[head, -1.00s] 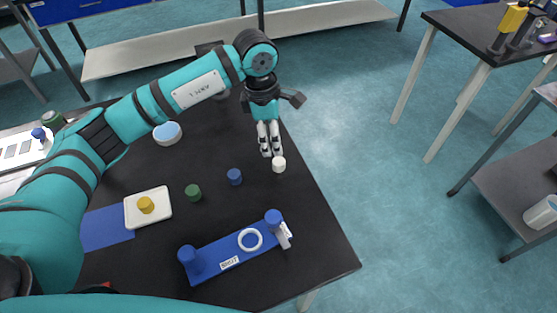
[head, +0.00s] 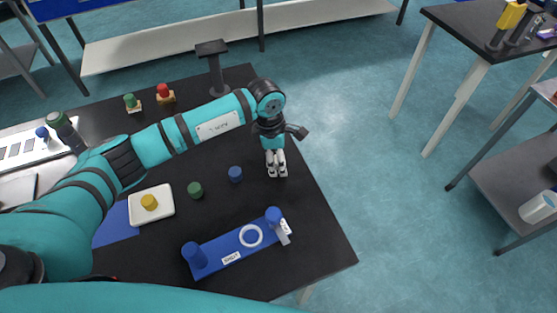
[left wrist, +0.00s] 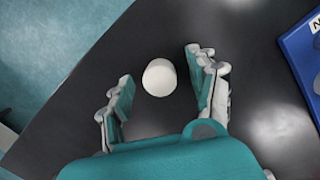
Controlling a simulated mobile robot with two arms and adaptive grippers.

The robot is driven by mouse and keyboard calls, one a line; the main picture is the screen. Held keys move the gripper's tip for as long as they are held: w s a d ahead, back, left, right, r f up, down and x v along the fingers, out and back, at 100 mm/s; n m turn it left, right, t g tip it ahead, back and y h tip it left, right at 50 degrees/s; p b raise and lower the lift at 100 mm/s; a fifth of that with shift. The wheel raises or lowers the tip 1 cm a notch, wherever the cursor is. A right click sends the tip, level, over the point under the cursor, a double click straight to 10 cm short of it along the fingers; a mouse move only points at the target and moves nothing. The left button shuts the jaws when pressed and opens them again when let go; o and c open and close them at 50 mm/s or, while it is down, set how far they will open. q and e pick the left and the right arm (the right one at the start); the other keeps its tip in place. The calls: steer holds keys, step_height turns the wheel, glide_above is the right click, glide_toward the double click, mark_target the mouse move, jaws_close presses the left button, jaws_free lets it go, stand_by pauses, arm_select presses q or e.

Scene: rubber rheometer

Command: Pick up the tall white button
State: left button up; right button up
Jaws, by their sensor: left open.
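The white button (left wrist: 159,77) stands on the black table in the left wrist view. My left gripper (head: 277,171) is open, pointing down near the table's right edge. In the left wrist view the button lies between its two spread fingers, with a gap on each side. In the head view the gripper hides the button. My right gripper is not in view.
A blue button (head: 235,174) and a green button (head: 195,190) stand left of the gripper. A yellow button (head: 149,202) sits on a white tray (head: 166,209). A blue fixture (head: 214,255) with a white ring (head: 250,236) lies in front.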

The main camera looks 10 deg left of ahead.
arm_select(q)
steer(key=c, duration=1.1)
steer(key=shift+r, duration=0.1)
